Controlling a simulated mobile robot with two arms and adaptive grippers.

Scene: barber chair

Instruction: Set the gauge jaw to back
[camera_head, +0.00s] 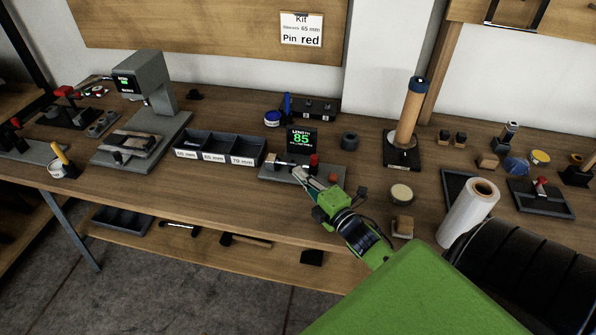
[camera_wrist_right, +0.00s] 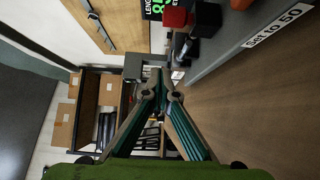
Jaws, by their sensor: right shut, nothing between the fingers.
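The gauge (camera_head: 275,172) is a grey base at the middle of the bench, with a dark display (camera_head: 302,139) reading "LENGTH 85" in green. My left gripper is not in view.
A label (camera_wrist_right: 278,25) reading "SET TO 50" is on the gauge's edge. A divided tray (camera_head: 222,150) stands left of the gauge and a dark ring (camera_head: 349,141) right. A tan roll (camera_head: 409,112) stands behind right. A white roll (camera_head: 468,213) stands near the front right.

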